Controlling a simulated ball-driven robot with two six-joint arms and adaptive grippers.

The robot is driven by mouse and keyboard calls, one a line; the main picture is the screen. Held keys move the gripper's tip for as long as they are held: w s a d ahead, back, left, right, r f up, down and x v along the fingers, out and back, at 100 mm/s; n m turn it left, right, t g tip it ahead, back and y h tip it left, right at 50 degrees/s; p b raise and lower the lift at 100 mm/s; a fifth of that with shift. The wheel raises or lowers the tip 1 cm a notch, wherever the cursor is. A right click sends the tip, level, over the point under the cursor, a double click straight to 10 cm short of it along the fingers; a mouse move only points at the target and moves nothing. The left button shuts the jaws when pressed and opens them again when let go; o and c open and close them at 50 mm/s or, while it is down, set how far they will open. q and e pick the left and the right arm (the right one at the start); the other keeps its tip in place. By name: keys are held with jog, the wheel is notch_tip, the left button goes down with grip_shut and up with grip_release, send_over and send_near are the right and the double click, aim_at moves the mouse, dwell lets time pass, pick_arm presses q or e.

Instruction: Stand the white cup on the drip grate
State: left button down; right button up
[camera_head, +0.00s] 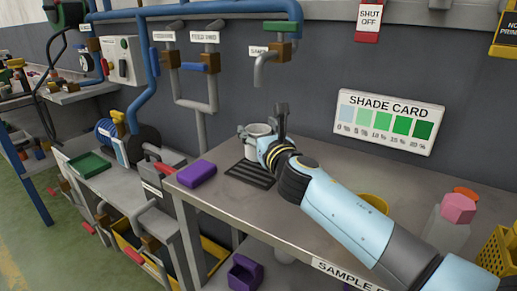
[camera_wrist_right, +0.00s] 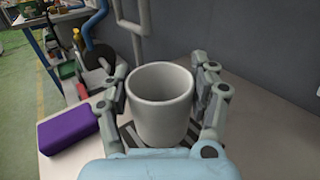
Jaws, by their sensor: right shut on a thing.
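The white cup (camera_wrist_right: 160,100) is upright between the fingers of my right gripper (camera_wrist_right: 162,92), which is shut on its sides. In the head view the cup (camera_head: 259,130) shows partly behind my right gripper (camera_head: 262,140). The dark slatted drip grate (camera_head: 248,174) lies on the bench below the cup. Its slats also show around the cup's base in the wrist view (camera_wrist_right: 128,134). The cup's bottom is hidden, so I cannot tell whether it touches the grate. My left gripper is not in view.
A purple block (camera_head: 197,173) lies left of the grate on the bench (camera_head: 300,225). A tap (camera_head: 262,70) hangs from the wall above the grate. The shade card (camera_head: 385,121) is on the wall. A yellow bowl (camera_head: 373,203) and a pink-topped bottle (camera_head: 457,210) stand to the right.

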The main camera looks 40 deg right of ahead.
notch_tip(320, 180, down, 4)
jog(key=shift+r+b, duration=0.25)
jog(key=shift+b, duration=0.8)
jog(key=shift+f, duration=0.2)
jog(key=shift+r, duration=0.2)
jog(key=shift+f, duration=0.25)
jog(key=o, duration=1.1)
jog(key=shift+r, duration=0.1)
jog(key=shift+c, duration=0.2)
jog(key=shift+r, duration=0.1)
